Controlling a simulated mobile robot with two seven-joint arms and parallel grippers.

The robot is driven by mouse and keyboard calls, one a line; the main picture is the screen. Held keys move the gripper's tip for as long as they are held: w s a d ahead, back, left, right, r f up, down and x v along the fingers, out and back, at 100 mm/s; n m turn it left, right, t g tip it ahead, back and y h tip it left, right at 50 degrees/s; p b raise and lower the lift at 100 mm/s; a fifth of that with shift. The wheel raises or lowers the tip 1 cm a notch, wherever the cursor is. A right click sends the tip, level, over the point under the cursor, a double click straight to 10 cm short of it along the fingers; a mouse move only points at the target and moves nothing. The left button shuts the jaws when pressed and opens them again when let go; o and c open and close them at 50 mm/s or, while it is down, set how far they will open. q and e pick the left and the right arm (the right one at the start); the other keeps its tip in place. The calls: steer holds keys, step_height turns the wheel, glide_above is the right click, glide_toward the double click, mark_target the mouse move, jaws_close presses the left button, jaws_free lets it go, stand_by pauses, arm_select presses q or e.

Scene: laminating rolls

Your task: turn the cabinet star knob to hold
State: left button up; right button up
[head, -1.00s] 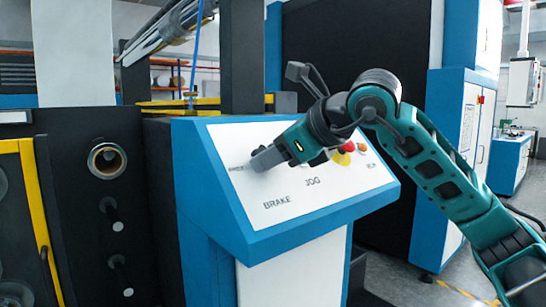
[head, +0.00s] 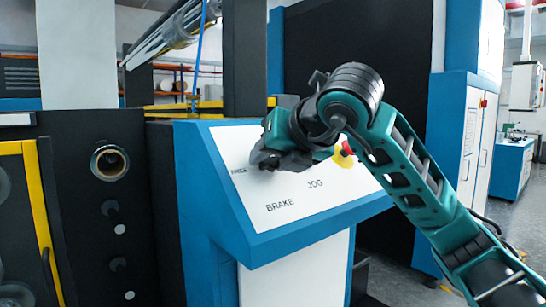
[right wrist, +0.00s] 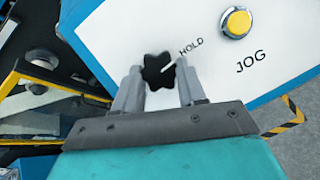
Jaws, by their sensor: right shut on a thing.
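The black star knob (right wrist: 157,71) is on the white sloped panel, between the fingers of my right gripper (right wrist: 158,72) in the right wrist view. A short white mark on the knob points toward the printed word HOLD (right wrist: 191,46). My right gripper (head: 265,160) is shut on the knob, at the upper left of the cabinet panel (head: 250,200) in the head view. There the gripper hides the knob. My left gripper is not in view.
A yellow button (right wrist: 237,22) sits near the JOG label. A red button (head: 347,148) on yellow is partly behind my right arm in the head view. Dark machinery with a brass-coloured ring (head: 109,163) stands to the left.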

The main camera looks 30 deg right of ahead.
steer(key=shift+a+f+m, duration=0.1)
steer(key=shift+m, duration=0.5)
steer(key=o, duration=1.1)
steer(key=shift+c, duration=0.2)
arm_select(q)
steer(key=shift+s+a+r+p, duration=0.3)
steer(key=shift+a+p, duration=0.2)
steer(key=shift+p, duration=0.65)
arm_select(e)
steer(key=v, duration=1.3)
steer(key=shift+a, duration=0.2)
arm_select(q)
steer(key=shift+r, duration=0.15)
